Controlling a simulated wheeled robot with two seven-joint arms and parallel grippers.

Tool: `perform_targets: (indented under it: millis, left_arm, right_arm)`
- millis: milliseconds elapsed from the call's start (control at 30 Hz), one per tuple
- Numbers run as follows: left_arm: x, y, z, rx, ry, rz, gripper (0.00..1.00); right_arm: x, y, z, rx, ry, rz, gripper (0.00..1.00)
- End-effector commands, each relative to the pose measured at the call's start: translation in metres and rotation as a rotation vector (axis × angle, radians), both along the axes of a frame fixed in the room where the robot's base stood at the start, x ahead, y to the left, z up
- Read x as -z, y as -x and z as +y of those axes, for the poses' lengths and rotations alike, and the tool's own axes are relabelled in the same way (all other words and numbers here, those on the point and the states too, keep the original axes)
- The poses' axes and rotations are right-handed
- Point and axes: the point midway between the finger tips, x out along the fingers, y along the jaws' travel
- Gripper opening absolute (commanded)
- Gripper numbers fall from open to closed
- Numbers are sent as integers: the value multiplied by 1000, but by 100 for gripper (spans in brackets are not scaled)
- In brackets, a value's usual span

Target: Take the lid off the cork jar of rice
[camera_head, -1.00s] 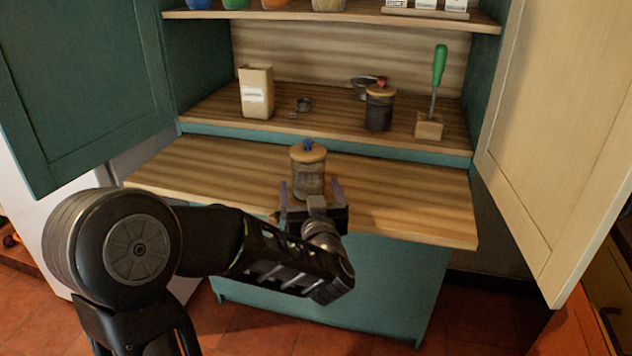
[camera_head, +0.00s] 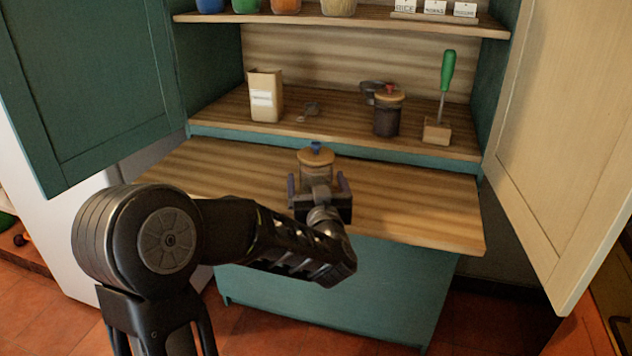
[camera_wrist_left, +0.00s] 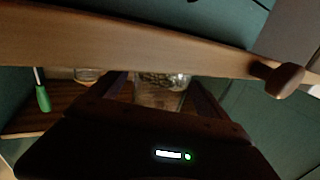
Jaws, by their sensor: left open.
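The jar (camera_head: 317,172) stands upright on the wooden counter, with a round cork lid (camera_head: 316,157) and a small blue knob on top. The lid sits on the jar. Its glass and pale grainy contents also show in the left wrist view (camera_wrist_left: 160,88). My left gripper (camera_head: 318,182) is open in front of the jar, its fingers to the left and right of the glass, below the lid. The gripper hides the jar's lower part, and I cannot tell whether a finger touches it. My right gripper is out of view.
On the shelf behind stand a paper box (camera_head: 264,96), a dark jar with a red knob (camera_head: 388,112), and a green-handled tool (camera_head: 447,72) in a wooden block. Open cabinet doors flank the counter (camera_head: 420,205). The counter is clear on both sides of the jar.

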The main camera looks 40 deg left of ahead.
Motion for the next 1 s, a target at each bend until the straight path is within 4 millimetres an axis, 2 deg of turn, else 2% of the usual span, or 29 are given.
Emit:
perform_targets:
  millis: [133,300,867,1000]
  left_arm:
    - [0,-17,17,-3,1,1,89]
    - [0,-28,26,0,1,1,89]
    - [0,-28,26,0,1,1,89]
    - [0,-28,26,0,1,1,80]
  right_arm:
    - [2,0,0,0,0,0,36]
    - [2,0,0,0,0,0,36]
    - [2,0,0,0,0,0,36]
    - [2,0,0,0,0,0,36]
